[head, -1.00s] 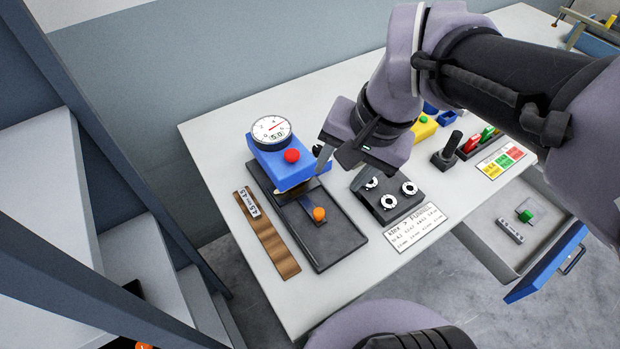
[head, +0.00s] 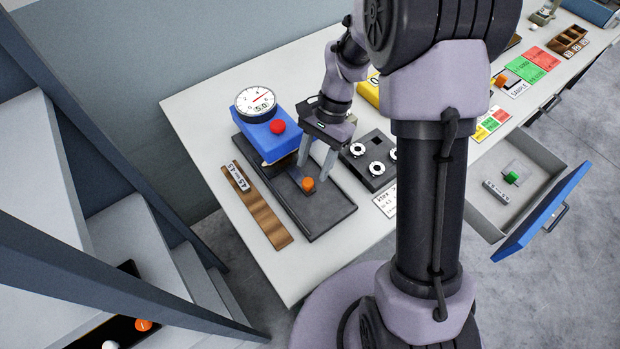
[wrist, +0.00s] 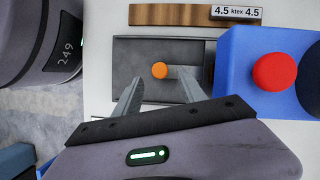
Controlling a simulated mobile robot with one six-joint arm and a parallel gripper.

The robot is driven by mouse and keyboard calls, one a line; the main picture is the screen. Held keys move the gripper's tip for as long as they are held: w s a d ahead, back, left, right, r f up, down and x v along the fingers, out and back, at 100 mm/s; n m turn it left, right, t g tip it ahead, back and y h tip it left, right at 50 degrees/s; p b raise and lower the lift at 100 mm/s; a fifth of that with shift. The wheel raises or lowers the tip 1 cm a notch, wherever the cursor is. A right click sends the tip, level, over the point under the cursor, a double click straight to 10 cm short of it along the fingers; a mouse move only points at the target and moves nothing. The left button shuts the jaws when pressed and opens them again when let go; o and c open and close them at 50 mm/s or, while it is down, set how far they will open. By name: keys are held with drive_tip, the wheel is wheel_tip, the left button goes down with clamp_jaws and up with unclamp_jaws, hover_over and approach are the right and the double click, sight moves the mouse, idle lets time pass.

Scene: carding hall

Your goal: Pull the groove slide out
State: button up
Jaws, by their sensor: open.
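The groove slide is a grey strip in the dark base plate (head: 325,213), with an orange knob (head: 308,184) on its outer end. Its inner end runs toward the blue gauge block (head: 262,139), which has a round dial (head: 255,101) and a red button (head: 278,126). In the wrist view the orange knob (wrist: 160,70) shows ahead, between the lines of the two fingers. My gripper (head: 316,171) is open and empty, pointing down above the plate close to the knob. I cannot tell whether a finger touches it.
A wooden strip (head: 262,215) with a 4.5 ktex label lies left of the plate. A dark block with white round pieces (head: 372,163) stands to the right. An open drawer (head: 483,215) juts out at the table's front right.

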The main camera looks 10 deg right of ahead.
sight(308, 181)
drive_tip(key=b+x, duration=0.1)
drive_tip(key=x, duration=0.3)
clamp_jaws()
drive_tip(key=shift+r, duration=0.1)
idle(1.3)
